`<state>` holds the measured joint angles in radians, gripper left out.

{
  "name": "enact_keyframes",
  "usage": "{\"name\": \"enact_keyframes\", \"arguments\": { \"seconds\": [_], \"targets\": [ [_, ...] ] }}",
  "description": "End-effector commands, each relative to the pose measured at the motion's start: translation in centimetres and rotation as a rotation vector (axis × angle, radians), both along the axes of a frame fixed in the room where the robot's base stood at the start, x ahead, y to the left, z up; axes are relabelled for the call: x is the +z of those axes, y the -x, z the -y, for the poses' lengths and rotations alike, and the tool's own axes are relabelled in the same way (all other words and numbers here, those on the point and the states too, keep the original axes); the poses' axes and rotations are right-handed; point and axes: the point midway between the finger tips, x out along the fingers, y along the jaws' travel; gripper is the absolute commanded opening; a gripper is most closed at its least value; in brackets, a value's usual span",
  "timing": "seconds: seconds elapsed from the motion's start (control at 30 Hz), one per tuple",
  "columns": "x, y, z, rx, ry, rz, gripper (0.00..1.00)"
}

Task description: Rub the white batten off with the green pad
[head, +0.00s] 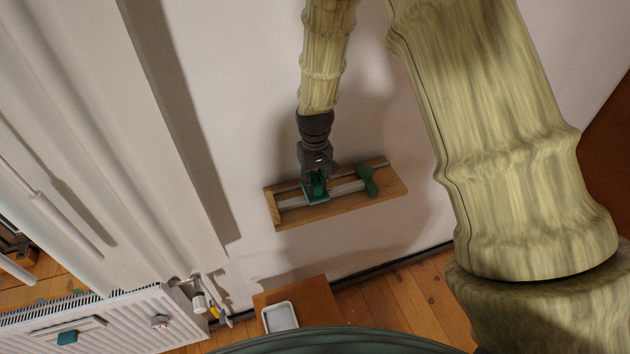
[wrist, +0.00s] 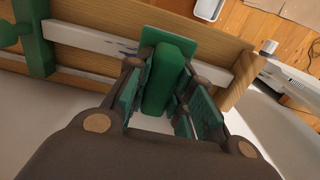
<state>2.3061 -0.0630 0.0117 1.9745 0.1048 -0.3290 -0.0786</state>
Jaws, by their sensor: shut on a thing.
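My gripper (head: 315,181) is shut on the green pad (wrist: 166,77), holding it by its raised block between the two fingers. The pad's flat base (head: 317,199) is over the white batten (head: 346,188), left of the batten's middle in the head view. The batten lies along a wooden board and also shows in the wrist view (wrist: 88,41). Dark blue marks (wrist: 126,48) show on the batten beside the pad. The pad hides part of the batten, and I cannot tell whether it touches it.
A green clamp (head: 368,181) sits across the batten's right end in the head view. The wooden board (head: 315,214) is against a pale wall. Below are a brown box or stool with a white tray (head: 280,317) and a radiator (head: 110,320) with small items.

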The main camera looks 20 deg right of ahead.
Motion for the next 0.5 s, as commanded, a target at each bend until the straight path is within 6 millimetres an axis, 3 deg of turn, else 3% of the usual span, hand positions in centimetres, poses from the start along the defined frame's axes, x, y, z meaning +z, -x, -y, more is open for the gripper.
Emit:
{"name": "enact_keyframes", "arguments": {
  "seconds": [0.5],
  "targets": [
    [-0.65,0.0,0.01,0.0,0.0,0.0,0.0]
  ]
}}
